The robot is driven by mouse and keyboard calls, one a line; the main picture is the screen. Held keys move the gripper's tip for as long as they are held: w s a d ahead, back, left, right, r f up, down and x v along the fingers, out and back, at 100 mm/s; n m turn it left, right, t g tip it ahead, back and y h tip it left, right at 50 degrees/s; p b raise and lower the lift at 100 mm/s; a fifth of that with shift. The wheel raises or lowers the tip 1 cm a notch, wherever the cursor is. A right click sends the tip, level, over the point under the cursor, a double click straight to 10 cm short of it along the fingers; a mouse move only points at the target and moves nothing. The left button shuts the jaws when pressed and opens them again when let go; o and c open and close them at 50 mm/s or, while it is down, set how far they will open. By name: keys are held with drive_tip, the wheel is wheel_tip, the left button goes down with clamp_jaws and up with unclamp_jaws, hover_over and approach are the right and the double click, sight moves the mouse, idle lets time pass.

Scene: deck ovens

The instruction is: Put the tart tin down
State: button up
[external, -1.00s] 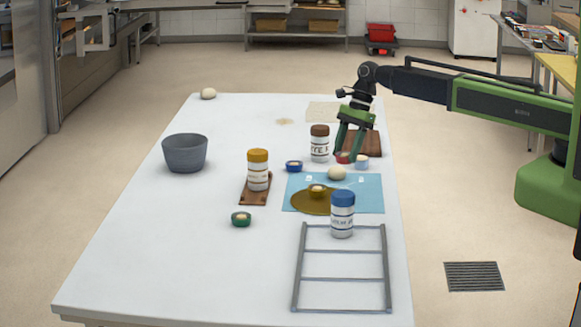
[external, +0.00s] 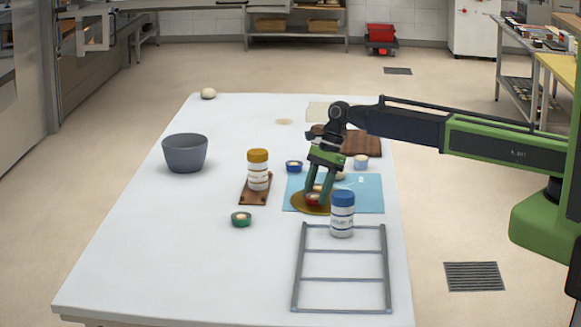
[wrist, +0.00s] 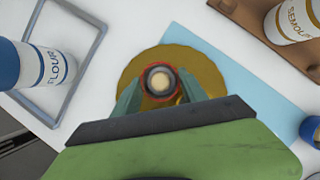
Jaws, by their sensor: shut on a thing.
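My gripper (external: 320,196) is shut on a small red tart tin (external: 314,200) with a pale filling. In the wrist view the red tin (wrist: 161,80) sits between the fingertips, over a round gold-brown disc (wrist: 208,68). The disc (external: 298,203) lies partly on the light blue mat (external: 367,196). A small yellowish tin stood on the disc earlier; the gripper and red tin now largely cover that spot. I cannot tell whether the red tin touches anything below it.
A blue-lidded flour jar (external: 342,216) stands close right of the gripper. A semolina jar (external: 258,172) on a wooden board, a blue tin (external: 294,166) and a green tin (external: 241,219) are left. A metal rack (external: 341,279) lies in front. The table's left front is clear.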

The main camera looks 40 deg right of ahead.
drive_tip(key=shift+r, duration=0.1)
drive_tip(key=o, duration=1.4)
drive_tip(key=shift+c, duration=0.2)
drive_tip(key=shift+d+r+p, duration=0.1)
drive_tip(key=shift+r+p, duration=0.15)
drive_tip(key=shift+p, duration=0.15)
drive_tip(key=p+v, duration=1)
drive_tip(key=v, duration=0.1)
drive_tip(key=shift+d+r+p, duration=0.2)
drive_tip(key=shift+p, duration=0.1)
